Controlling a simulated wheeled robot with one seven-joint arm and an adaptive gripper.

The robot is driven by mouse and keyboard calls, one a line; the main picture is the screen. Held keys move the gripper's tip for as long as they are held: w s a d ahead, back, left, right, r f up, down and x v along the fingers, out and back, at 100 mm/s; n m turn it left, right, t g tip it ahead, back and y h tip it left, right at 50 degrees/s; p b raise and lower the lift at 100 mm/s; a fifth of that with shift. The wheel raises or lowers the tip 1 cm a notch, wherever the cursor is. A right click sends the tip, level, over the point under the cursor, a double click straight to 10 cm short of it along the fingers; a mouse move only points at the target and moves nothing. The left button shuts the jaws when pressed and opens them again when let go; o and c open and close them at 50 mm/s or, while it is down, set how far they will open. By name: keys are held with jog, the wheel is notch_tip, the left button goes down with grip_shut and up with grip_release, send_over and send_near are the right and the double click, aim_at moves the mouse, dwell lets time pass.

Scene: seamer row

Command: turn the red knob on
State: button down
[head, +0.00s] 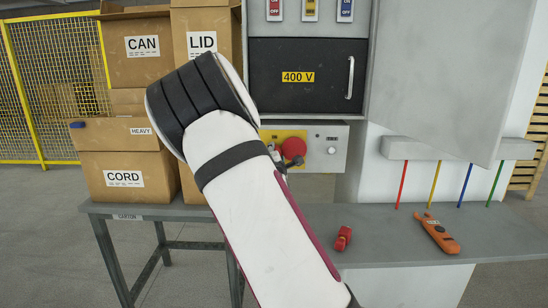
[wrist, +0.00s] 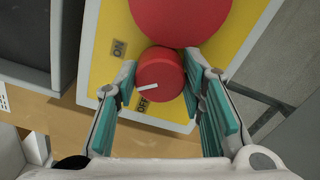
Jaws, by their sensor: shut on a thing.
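The red knob (wrist: 160,72) sits on a yellow plate (wrist: 108,78) in the wrist view. Its white mark points left, between the ON label (wrist: 119,48) and the OFF label (wrist: 142,105), nearer to OFF. My gripper (wrist: 163,86) is shut on the knob, with one teal-padded finger on each side. A bigger red mushroom button (wrist: 180,14) is just beyond the knob; in the head view this button (head: 293,148) shows on the control box. My arm hides the knob and most of the gripper in the head view.
The grey cabinet has a 400 V panel (head: 297,77) above the box and an open door (head: 445,75) at right. Boxes (head: 125,178) stand left. A red padlock-like item (head: 343,238) and an orange tool (head: 437,232) lie on the bench (head: 490,235), clear at right.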

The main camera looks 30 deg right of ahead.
jog(key=m, duration=0.2)
jog(key=m+b, duration=0.1)
jog(key=shift+d+r+m, duration=0.15)
jog(key=shift+m, duration=0.25)
jog(key=shift+m+b, duration=0.85)
jog(key=shift+m, duration=0.85)
jog(key=shift+s, duration=0.1)
jog(key=shift+d, duration=0.1)
jog(key=c, duration=1)
grip_release()
jog(key=shift+c, duration=0.2)
